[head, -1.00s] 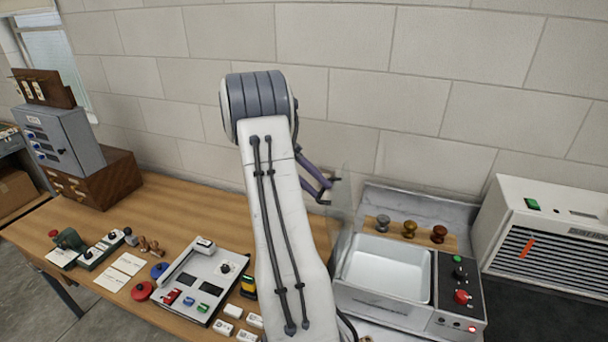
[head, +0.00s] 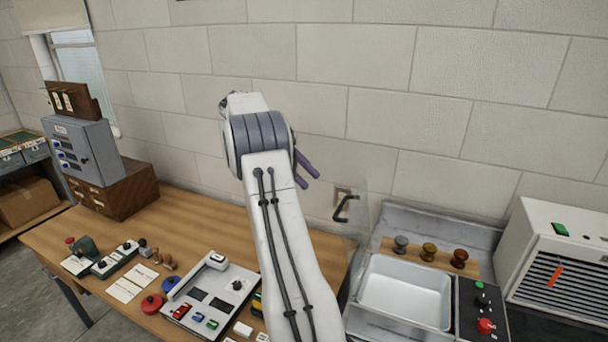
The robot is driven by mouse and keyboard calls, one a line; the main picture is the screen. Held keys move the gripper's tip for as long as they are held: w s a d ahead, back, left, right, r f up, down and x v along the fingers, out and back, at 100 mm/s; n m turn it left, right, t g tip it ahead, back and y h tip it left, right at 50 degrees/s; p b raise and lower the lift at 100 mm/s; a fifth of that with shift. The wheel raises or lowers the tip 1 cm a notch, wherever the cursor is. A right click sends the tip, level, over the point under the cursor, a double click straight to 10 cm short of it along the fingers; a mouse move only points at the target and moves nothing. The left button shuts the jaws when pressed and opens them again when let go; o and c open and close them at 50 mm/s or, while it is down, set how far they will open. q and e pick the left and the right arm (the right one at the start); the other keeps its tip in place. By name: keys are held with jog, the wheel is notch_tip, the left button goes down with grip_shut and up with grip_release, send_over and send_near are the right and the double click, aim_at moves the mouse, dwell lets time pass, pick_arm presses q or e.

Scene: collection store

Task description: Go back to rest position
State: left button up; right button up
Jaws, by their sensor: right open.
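My right arm rises through the middle of the head view. My right gripper (head: 307,173) shows as two purple-grey fingers poking out past the right side of the wrist. They are open with nothing seen between them, and part of the gripper is hidden behind the arm. The fingers are in front of the block wall, apart from a black handle (head: 345,208) to their lower right. The handle appears to sit on a clear panel beside the basin unit. My left gripper is not in view.
A wooden bench (head: 200,212) holds a control panel (head: 213,297), red disc (head: 152,304), and grey cabinet (head: 84,149). On the right are a white basin (head: 405,292), three knobbed stamps (head: 429,252) and a white vented unit (head: 560,260). The wall (head: 430,85) is close behind.

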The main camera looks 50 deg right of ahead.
dwell(0.3)
jog(key=w+a+f+n+t+h+b, duration=0.1)
jog(key=w+a+n+t, duration=0.15)
jog(key=a, duration=0.35)
jog(key=w+a+f+n+t+h+b, duration=0.1)
jog(key=w+a+n, duration=0.25)
jog(key=a, duration=0.35)
jog(key=s+a+f+n+t+b, duration=0.15)
jog(key=a+n, duration=0.25)
jog(key=a, duration=0.5)
jog(key=a+f+n+t, duration=0.3)
jog(key=a+n, duration=0.1)
jog(key=a, duration=0.5)
jog(key=s+a+f+n+y, duration=0.1)
jog(key=s+a+f+n, duration=0.2)
jog(key=s+a, duration=0.2)
jog(key=s+a+f+n+t+y+b, duration=0.1)
jog(key=s+a+f+n+y, duration=0.1)
jog(key=s+a, duration=0.4)
jog(key=s+a+f+n+t+y, duration=0.1)
jog(key=s+a+f+n+y, duration=0.1)
jog(key=s+a, duration=0.4)
notch_tip(320, 180, down, 2)
jog(key=shift+s+f+n+b, duration=0.25)
jog(key=shift+s+n+b, duration=0.15)
jog(key=shift+s+n, duration=0.55)
